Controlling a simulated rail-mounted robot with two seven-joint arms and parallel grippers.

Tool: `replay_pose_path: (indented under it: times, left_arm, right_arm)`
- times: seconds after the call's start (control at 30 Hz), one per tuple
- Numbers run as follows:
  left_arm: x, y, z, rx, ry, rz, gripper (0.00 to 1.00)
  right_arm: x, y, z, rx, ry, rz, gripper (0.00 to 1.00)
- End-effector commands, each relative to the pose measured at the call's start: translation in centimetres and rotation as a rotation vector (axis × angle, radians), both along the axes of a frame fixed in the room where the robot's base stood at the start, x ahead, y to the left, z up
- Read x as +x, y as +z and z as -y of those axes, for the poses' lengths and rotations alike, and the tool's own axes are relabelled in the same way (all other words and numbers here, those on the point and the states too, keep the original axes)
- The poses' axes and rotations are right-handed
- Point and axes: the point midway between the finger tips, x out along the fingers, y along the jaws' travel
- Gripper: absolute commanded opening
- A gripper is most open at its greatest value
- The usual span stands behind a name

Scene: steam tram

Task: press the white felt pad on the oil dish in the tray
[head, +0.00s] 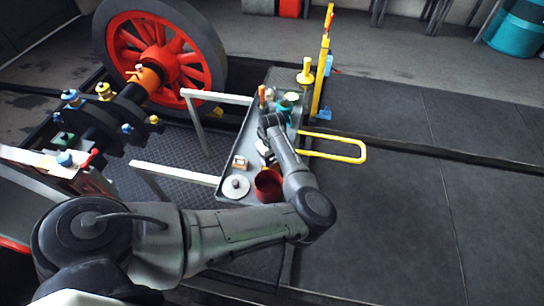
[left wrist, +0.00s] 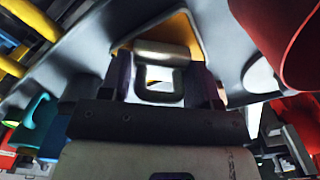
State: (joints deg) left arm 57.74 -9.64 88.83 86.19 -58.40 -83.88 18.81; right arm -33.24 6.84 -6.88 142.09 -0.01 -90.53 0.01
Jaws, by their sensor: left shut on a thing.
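My left arm reaches in from the left and bends over the grey tray (head: 223,196). My left gripper (head: 264,150) points down into the tray and is mostly hidden by its own wrist in the head view. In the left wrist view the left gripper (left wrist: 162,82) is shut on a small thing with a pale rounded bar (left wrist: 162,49). I cannot tell for sure whether this is the felt pad. A white round disc with a grey knob (head: 235,187) lies at the tray's near left corner. I cannot make out which thing is the oil dish. My right gripper is not in view.
A red tin (head: 268,186) stands in the tray close to my left forearm; it also shows in the left wrist view (left wrist: 285,40). A small block (head: 240,162) lies left of the gripper. A teal can (head: 285,106) stands farther back. Yellow rails (head: 345,147) edge the right side.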

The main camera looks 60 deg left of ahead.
Motion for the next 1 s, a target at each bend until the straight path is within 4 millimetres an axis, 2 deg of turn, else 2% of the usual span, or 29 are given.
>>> replay_pose_path:
  times: [1.0]
  left_arm:
    - [-0.05,-0.18,0.02,-0.001,-0.001,-0.001,0.38]
  right_arm:
    - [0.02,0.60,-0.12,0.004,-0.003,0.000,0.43]
